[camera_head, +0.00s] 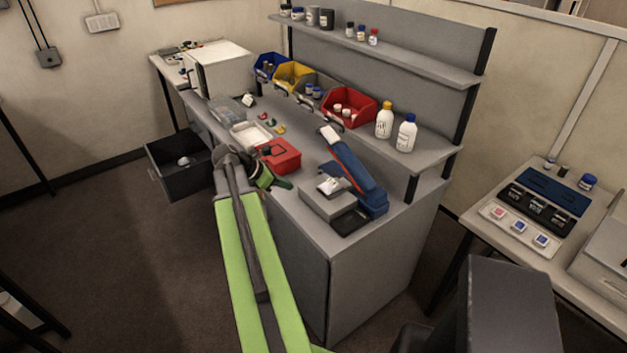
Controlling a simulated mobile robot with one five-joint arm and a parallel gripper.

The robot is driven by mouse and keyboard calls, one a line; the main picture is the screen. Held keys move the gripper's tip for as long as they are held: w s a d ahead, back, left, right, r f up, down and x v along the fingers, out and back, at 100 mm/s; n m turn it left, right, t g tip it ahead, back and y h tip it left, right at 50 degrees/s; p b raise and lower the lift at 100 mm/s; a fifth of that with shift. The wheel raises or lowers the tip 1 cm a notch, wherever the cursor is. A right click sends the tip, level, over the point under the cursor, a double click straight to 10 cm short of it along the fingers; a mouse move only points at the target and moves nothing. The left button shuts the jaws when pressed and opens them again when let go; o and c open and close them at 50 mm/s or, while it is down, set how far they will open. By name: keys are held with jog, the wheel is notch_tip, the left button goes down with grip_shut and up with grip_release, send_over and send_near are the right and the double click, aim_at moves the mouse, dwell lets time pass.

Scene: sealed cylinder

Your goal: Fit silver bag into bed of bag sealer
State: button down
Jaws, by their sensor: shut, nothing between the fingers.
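The bag sealer (352,165) stands near the right end of the grey workbench. Its long blue arm is tilted up, with a pale piece at its top end. Its grey bed (325,205) lies in front, with a dark plate at the right. A small crumpled pale item, perhaps the silver bag (329,186), rests on or just above the bed; I cannot tell whether it is seated. My gripper (284,184) is at the bench's front edge, left of the sealer and in front of the red box. It is shut and empty, apart from the pale item. My arm hides part of the bench front.
A red box (280,155) and a white tray (251,134) lie left of the sealer. Blue, yellow and red bins (349,104) line the back beside two white bottles (384,122). An open drawer (178,172) juts out at the left. A side table (480,232) stands at the right.

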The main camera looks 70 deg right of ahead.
aim_at(323, 188)
jog(key=b+x, duration=0.4)
jog(key=x, duration=0.1)
jog(key=b+x, duration=0.4)
jog(key=x, duration=0.2)
jog(key=shift+w+a+f, duration=0.15)
jog(key=shift+w+f, duration=0.05)
jog(key=shift+w, duration=0.05)
jog(key=shift+s+d+r+p, duration=0.25)
jog(key=shift+s+d, duration=0.15)
jog(key=shift+d, duration=0.1)
jog(key=shift+s+d+r+p, duration=0.15)
jog(key=shift+s+d+r, duration=0.1)
jog(key=shift+s+d, duration=0.6)
jog(key=shift+d, duration=0.1)
jog(key=shift+s+d+r, duration=0.1)
jog(key=shift+s+d, duration=0.5)
jog(key=shift+d, duration=0.15)
